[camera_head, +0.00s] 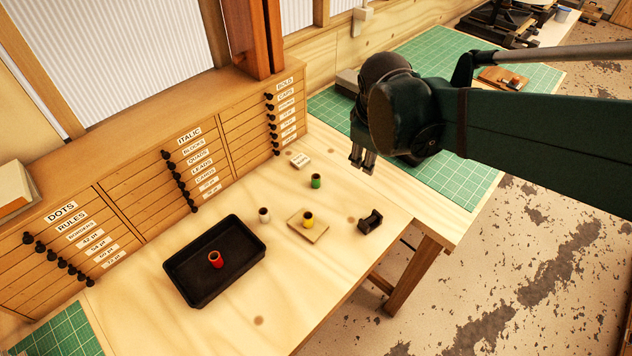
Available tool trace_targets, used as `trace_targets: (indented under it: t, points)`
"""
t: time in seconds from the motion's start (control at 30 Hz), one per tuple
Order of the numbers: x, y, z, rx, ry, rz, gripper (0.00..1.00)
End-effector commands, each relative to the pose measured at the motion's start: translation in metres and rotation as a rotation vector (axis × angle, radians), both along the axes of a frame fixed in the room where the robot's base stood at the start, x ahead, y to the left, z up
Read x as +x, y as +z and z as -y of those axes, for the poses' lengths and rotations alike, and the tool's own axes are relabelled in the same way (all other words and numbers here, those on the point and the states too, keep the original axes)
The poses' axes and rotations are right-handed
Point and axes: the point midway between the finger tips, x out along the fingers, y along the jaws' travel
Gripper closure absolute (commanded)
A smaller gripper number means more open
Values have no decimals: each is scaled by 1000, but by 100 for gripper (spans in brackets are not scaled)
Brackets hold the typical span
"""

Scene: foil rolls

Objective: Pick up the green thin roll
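The green thin roll (316,181) stands upright on the wooden bench top, in front of the drawer cabinet. Its top shows a dark hole. My gripper (362,168) is to the right of the roll and looks to be above the bench, apart from the roll. Its two fingers point down, and a small gap seems to show between them with nothing held. The arm reaches in from the right.
A yellow roll (308,220) stands on a small wooden board (321,233). A white roll (264,215) is beside it. A red roll (215,260) stands in a black tray (180,272). A dark holder (371,221) and a small labelled block (300,160) are nearby.

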Motion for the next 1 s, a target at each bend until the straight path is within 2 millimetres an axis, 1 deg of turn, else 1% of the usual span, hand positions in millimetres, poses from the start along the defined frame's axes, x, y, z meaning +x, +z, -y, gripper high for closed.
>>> trace_targets:
  t: [0.03,0.1,0.57,1.0]
  points:
    - [7,-4,-5,-17,29,-10,63]
    - [15,-9,-11,-43,73,-25,63]
    - [62,-50,-51,-203,358,-131,63]
    - [99,-101,-97,-347,628,-240,63]
